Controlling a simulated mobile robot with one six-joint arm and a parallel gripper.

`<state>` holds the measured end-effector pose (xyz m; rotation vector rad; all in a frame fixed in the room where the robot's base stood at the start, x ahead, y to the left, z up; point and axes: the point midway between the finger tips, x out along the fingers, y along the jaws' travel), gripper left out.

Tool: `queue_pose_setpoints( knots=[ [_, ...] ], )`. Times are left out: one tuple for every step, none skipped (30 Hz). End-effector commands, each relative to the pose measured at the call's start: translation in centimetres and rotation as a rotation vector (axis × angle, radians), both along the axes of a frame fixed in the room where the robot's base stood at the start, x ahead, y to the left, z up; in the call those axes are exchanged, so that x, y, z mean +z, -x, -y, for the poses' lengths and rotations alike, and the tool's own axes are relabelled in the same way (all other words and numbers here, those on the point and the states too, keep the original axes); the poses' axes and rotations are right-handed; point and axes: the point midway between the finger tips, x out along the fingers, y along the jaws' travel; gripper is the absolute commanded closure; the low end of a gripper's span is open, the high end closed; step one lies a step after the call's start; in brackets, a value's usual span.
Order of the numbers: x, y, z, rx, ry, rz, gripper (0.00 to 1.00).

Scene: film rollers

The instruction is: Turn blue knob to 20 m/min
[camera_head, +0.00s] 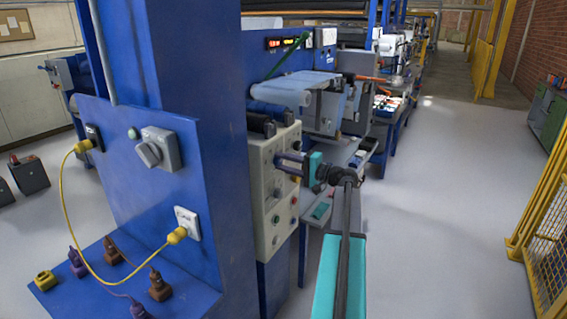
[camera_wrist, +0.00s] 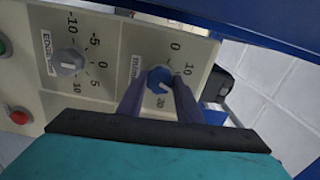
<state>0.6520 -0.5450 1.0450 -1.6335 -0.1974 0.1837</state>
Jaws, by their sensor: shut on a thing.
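The blue knob (camera_wrist: 160,76) is on a beige control panel (camera_wrist: 105,55). Its dial is marked m/min, with 0 at the top, 10 at the right and 20 below. My gripper (camera_wrist: 157,90) is shut on the blue knob, one dark finger on each side. I cannot tell clearly which number the knob points to. In the head view my gripper (camera_head: 287,166) reaches the upper part of the panel (camera_head: 262,188) from the right, and the knob is hidden there.
A grey knob (camera_wrist: 68,62) with a -10 to 10 scale sits left of the blue knob. A red button (camera_wrist: 19,116) and a green button (camera_wrist: 3,46) are further left. A blue column (camera_head: 195,130) stands left of the panel. The floor (camera_head: 440,200) at right is clear.

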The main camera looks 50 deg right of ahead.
Motion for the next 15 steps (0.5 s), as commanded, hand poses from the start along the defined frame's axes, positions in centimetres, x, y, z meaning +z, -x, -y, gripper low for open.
queue_pose_setpoints(
  knots=[
    [-0.19,0.12,-0.03,0.002,-0.016,-0.008,0.9],
    [-0.21,0.11,-0.04,0.002,-0.024,-0.01,0.9],
    [-0.21,0.12,-0.05,0.002,-0.035,-0.013,0.9],
    [-0.21,0.12,-0.05,0.003,-0.041,-0.014,0.9],
    [-0.21,0.11,-0.06,0.003,-0.046,-0.016,0.9],
    [-0.22,0.11,-0.06,0.003,-0.05,-0.017,0.9],
    [-0.22,0.1,-0.07,0.003,-0.053,-0.017,0.9],
    [-0.22,0.1,-0.07,0.003,-0.055,-0.018,0.9],
    [-0.23,0.1,-0.08,0.003,-0.058,-0.019,0.9],
    [-0.23,0.09,-0.08,0.003,-0.058,-0.019,0.9],
    [-0.23,0.1,-0.09,0.003,-0.059,-0.019,0.9],
    [-0.24,0.09,-0.09,0.004,-0.059,-0.019,0.9],
    [-0.24,0.09,-0.1,0.004,-0.059,-0.019,0.9],
    [-0.24,0.09,-0.11,0.004,-0.058,-0.019,0.9],
    [-0.24,0.09,-0.12,0.004,-0.058,-0.019,0.9]
  ],
)
